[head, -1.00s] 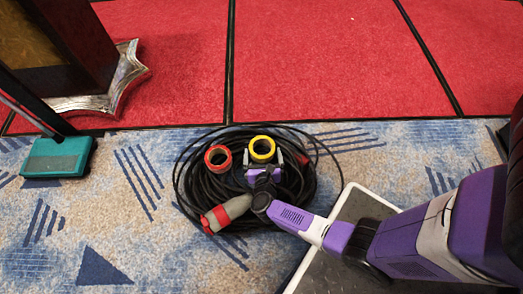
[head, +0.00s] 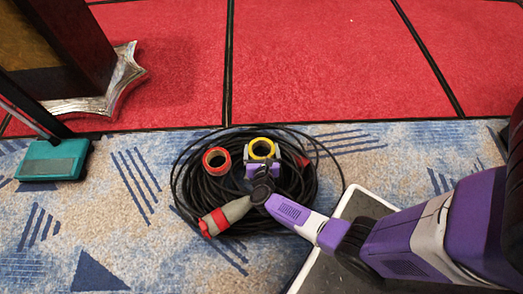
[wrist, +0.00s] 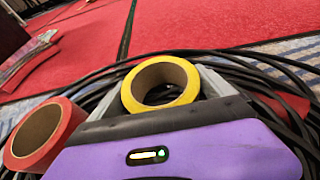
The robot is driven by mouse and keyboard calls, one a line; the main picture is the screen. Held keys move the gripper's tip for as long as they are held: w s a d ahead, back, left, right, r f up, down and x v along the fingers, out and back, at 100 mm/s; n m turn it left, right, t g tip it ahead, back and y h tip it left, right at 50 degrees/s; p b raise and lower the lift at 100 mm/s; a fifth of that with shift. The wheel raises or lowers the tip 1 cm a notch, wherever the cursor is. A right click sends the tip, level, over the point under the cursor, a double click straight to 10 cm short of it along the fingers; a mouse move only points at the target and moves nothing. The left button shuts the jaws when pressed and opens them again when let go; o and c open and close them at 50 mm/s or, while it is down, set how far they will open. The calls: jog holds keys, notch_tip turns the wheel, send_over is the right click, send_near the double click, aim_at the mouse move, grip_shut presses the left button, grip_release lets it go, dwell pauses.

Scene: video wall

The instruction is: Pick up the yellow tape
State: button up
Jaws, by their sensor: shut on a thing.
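The yellow tape (head: 262,148) is a roll at the top of a coil of black cable on the carpet. My gripper (head: 262,163) is at the roll, with its fingers on the left and right of it. The wrist view also shows the yellow tape (wrist: 160,84) between the two grey fingers (wrist: 160,88), which are shut on it. The lower part of the roll is hidden behind the gripper body in the wrist view.
A red tape roll (head: 216,160) lies just left of my gripper on the cable coil (head: 190,180). A grey and red connector (head: 225,215) lies at the front of the coil. A teal box-like object (head: 53,160) and a dark post (head: 60,45) with a silver base stand at the left.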

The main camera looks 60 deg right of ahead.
jog(key=shift+r, duration=0.15)
notch_tip(320, 180, up, 20)
jog(key=p, duration=1.3)
